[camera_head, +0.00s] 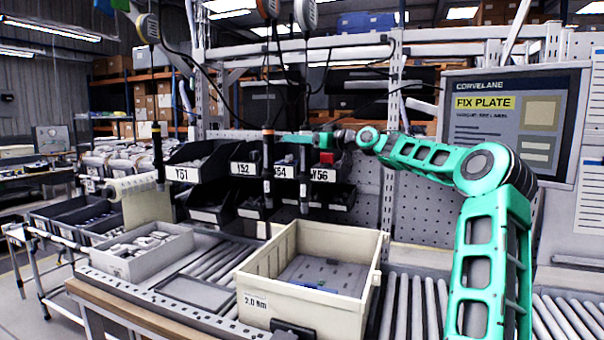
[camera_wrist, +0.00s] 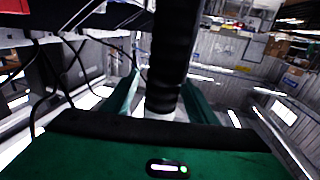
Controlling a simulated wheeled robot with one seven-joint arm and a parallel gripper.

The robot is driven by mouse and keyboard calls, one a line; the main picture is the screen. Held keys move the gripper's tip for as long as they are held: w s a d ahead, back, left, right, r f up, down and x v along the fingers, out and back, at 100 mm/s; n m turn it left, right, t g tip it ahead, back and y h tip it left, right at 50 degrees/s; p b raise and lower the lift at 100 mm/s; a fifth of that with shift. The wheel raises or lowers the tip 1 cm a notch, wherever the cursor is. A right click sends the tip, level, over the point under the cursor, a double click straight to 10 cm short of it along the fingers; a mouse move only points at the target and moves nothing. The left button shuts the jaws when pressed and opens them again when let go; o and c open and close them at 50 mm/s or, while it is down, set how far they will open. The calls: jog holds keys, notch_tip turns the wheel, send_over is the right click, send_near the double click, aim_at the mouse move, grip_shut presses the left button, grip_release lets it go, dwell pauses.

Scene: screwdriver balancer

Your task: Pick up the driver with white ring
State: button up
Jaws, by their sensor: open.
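Several dark drivers hang upright on cables above the station in the head view. The right one (camera_head: 304,188) hangs at my gripper (camera_head: 296,138), which reaches in from the right at its upper part. In the wrist view a thick black driver body with a white ring (camera_wrist: 160,115) at its lower visible end stands between my green fingers (camera_wrist: 160,98). My gripper is open, and I cannot tell whether either finger touches the driver. A middle driver (camera_head: 268,170) with an orange ring hangs close to the left, and another driver (camera_head: 158,155) hangs farther left.
Labelled dark bins (camera_head: 205,200) stand behind the drivers. A beige crate (camera_head: 262,302) sits on the roller conveyor below, with a grey tray (camera_head: 125,268) to its left. Balancers and loose cables hang above. A display panel (camera_head: 515,120) is at the right.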

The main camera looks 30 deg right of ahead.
jog(key=shift+w+a, duration=0.3)
jog(key=shift+w, duration=0.3)
grip_shut()
jog(key=shift+r, duration=0.1)
